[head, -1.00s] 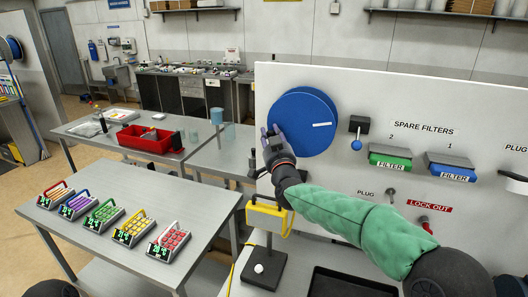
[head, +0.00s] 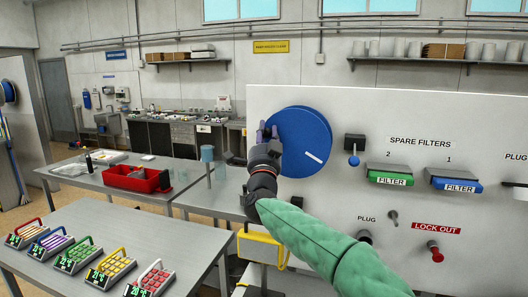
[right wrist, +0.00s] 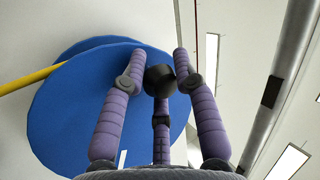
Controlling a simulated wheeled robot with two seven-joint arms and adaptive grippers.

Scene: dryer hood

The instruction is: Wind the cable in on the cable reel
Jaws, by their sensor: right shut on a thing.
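The cable reel (head: 312,130) is a large blue disc on the white panel, with a white mark (head: 313,157) pointing to its lower right. My right gripper (head: 265,133) is at the reel's left edge. In the right wrist view, its purple fingers (right wrist: 162,75) are closed around a black knob (right wrist: 159,80) on the face of the blue reel (right wrist: 75,115). A yellow cable (right wrist: 30,78) runs from the reel to the left in that view. A yellow block (head: 261,249) sits below the reel, partly behind my arm. My left gripper is out of view.
To the right on the panel are a black-and-blue lever (head: 354,150), the green filter (head: 391,178), the blue filter (head: 455,185) and a red lock-out knob (head: 436,253). Tables with a red bin (head: 130,179) and several keypad-like devices (head: 105,264) stand at left.

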